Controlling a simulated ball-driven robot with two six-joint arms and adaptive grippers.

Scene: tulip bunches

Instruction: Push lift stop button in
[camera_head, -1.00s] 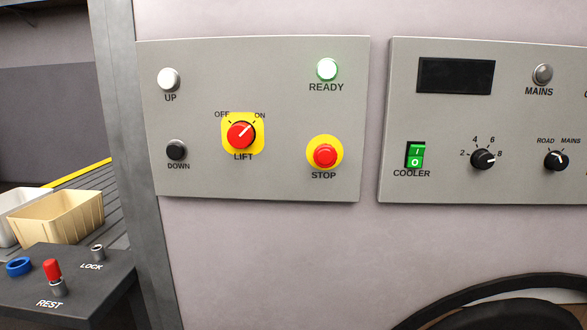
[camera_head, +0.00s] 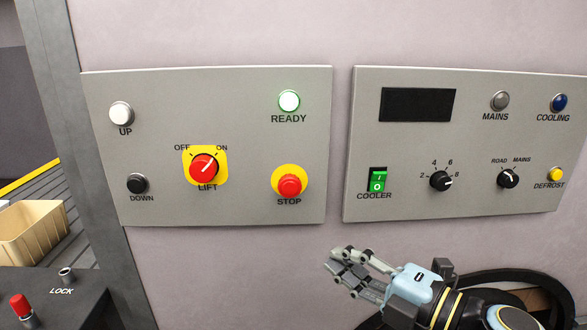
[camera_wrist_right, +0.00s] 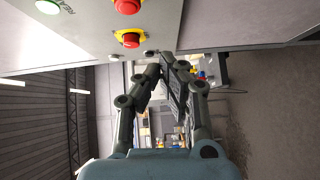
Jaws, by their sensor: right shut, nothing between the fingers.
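The red stop button (camera_head: 289,185) sits on a yellow round base at the lower right of the left grey panel (camera_head: 240,125). It stands out from the panel, and its STOP label is below it. In the right wrist view the stop button (camera_wrist_right: 127,6) is at the top edge, left of the fingers. My right gripper (camera_head: 334,262) is shut and empty, below and right of the button, clear of it. Its fingers (camera_wrist_right: 166,58) come together in the right wrist view. My left gripper is not in view.
The red lift knob (camera_head: 204,167) on its yellow plate is left of the stop button. The green-lit READY lamp (camera_head: 289,101) is above it. A second panel (camera_head: 410,135) with the cooler switch (camera_head: 377,180) stands to the right. Bare wall lies below the panels.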

